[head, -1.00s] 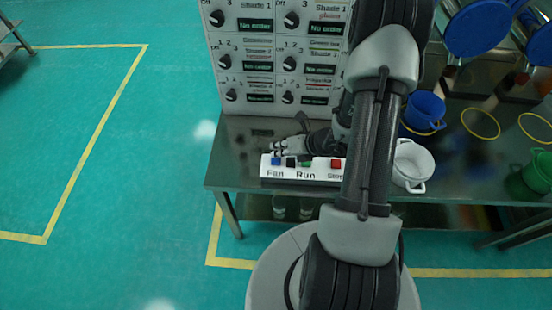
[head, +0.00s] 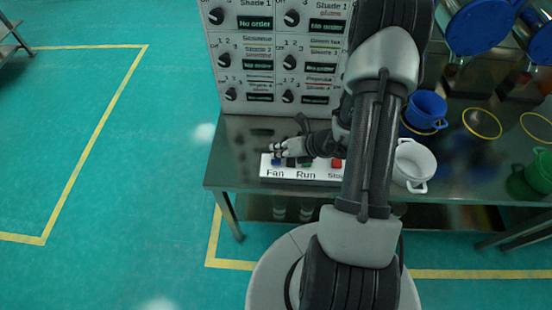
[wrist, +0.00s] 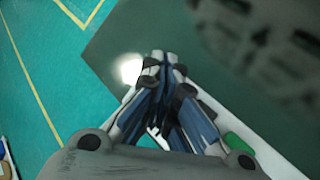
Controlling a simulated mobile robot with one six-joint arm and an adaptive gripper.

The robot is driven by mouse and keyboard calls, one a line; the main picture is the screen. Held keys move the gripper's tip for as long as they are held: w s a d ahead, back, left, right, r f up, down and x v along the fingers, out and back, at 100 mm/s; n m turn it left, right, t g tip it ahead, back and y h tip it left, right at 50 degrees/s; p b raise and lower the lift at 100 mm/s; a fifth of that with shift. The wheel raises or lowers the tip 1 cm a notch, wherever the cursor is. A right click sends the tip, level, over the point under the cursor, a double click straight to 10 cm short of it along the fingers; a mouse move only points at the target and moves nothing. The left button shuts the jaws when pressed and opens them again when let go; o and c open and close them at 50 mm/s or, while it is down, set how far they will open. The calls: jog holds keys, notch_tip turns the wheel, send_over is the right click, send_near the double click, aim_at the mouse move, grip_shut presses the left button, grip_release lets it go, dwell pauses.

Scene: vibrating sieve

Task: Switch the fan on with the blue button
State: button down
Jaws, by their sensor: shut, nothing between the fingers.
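The white button box (head: 316,175) lies near the front edge of the steel table, labelled Fan, Run and a third word partly hidden by my arm. The blue button (head: 276,161) is at its left end above the word Fan, partly covered by my gripper (head: 274,151). My gripper is shut and empty, its tips at or just above the blue button; I cannot tell whether they touch it. In the wrist view the shut fingers (wrist: 162,60) hide the blue button, and the green button (wrist: 238,146) shows at the lower right.
A red button (head: 337,163) sits further right on the box. A grey panel of knobs and "No order" displays (head: 283,55) stands behind. A white pot (head: 415,165), a blue pot (head: 426,110) and a green pot (head: 540,172) stand to the right.

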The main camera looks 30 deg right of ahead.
jog(key=shift+f, duration=0.3)
jog(key=shift+r, duration=0.15)
dwell(0.4)
jog(key=shift+r+p, duration=0.45)
jog(key=shift+r, duration=0.35)
notch_tip(320, 180, up, 5)
jog(key=p, duration=0.4)
dwell(0.6)
